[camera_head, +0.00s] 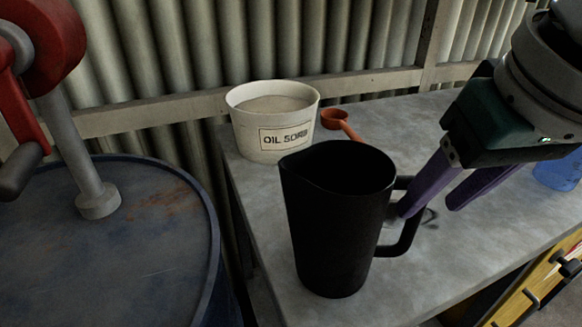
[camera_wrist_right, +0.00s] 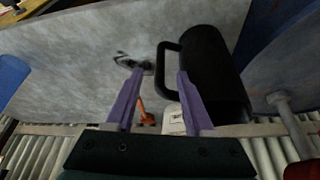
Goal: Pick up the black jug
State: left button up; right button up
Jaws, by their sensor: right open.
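The black jug (camera_head: 335,225) stands upright on the grey bench (camera_head: 250,190), with its handle (camera_head: 411,235) toward the right. My right gripper (camera_head: 428,209) has purple fingers and is open at the handle side. Its nearer-to-jug finger overlaps the upper handle in the head view. In the right wrist view the jug (camera_wrist_right: 212,70) lies right of centre, and its handle (camera_wrist_right: 162,62) shows between the open fingertips (camera_wrist_right: 161,71). I cannot tell whether a finger touches the handle. My left gripper is not in view.
A white "OIL SORB" tub (camera_head: 272,120) and an orange scoop (camera_head: 340,122) stand behind the jug. A blue drum (camera_head: 130,240) with a red hand pump (camera_head: 45,45) is at left. A blue container (camera_head: 560,170) is at right. A corrugated wall closes the back.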

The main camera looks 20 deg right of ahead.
aim_at(420, 214)
jog(key=b+x, duration=0.1)
jog(key=x, duration=0.4)
jog(key=shift+s, duration=0.1)
grip_shut()
dwell(1.2)
